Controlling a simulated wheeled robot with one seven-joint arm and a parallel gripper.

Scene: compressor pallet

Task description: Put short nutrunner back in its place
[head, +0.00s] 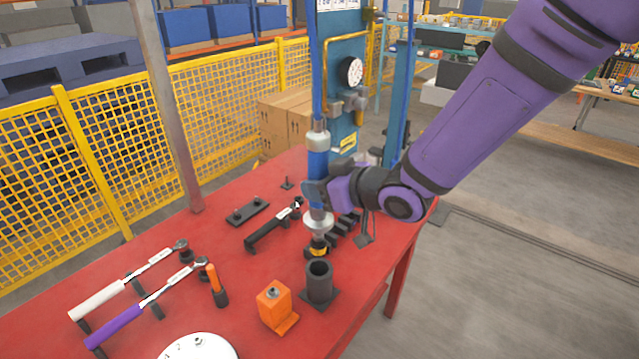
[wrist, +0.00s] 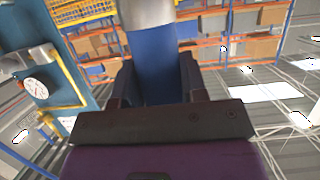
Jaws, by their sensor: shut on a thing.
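The short nutrunner (head: 318,168) is a blue and silver upright tool with a dark, yellow-banded lower end and a blue hose at its top. My gripper (head: 317,190) is shut on its blue body, and the tool hangs over the red table. In the wrist view the blue body (wrist: 152,80) sits between the jaws of my gripper (wrist: 158,82). A dark grey cylindrical holder (head: 319,284) on a square base stands on the table, nearer the camera than the nutrunner's lower end. Its open top is empty. Whether the nutrunner's tip touches anything is unclear.
On the red table (head: 170,262) are a white wrench (head: 125,285), a purple wrench (head: 140,310), an orange-handled tool (head: 216,285), an orange block (head: 274,305) and a white disc (head: 200,347). A black rack (head: 268,228) stands left of the nutrunner. A blue column (head: 347,95) rises behind.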

